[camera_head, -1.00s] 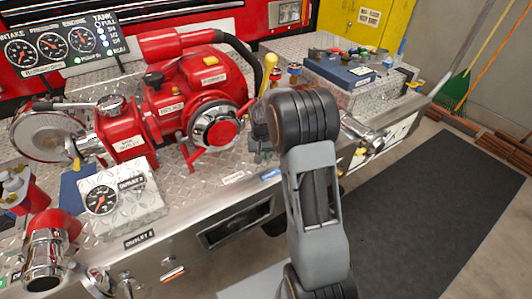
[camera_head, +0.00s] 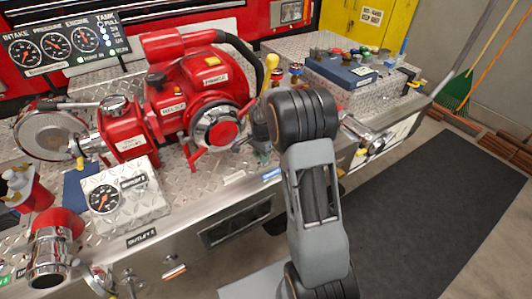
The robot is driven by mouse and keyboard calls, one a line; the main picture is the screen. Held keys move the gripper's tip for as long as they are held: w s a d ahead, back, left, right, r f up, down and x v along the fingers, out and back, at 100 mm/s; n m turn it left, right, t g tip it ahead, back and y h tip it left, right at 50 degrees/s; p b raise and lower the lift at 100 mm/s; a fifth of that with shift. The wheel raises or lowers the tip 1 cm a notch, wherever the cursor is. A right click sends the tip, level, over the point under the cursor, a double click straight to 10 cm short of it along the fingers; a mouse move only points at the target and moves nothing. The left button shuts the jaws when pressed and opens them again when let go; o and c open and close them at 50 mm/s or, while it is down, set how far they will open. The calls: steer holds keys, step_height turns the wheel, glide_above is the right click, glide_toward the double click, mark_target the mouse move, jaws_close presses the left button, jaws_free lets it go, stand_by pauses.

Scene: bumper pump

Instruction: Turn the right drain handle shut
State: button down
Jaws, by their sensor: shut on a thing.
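My gripper (camera_head: 262,155) is partly in view at the pump deck's front edge, just right of the red pump. My own dark arm joint and grey link cover much of it. Its jaws are shut on a small part there, which fits the right drain handle. The handle's shape and angle cannot be made out behind my arm and fingers.
The red pump (camera_head: 190,100) stands close left of my gripper. A yellow-knobbed lever (camera_head: 271,66) rises just behind it. A metal outlet pipe (camera_head: 365,137) projects at the right. A gauge box (camera_head: 128,193) sits at the left. The dark floor mat (camera_head: 430,210) is clear.

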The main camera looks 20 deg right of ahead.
steer(key=shift+w+a+r+m, duration=0.1)
steer(key=shift+w+m, duration=0.1)
steer(key=shift+m, duration=0.8)
steer(key=c, duration=1.2)
jaws_free()
steer(key=shift+w+a, duration=0.1)
steer(key=shift+a, duration=0.05)
steer(key=shift+o, duration=0.2)
steer(key=shift+d, duration=0.2)
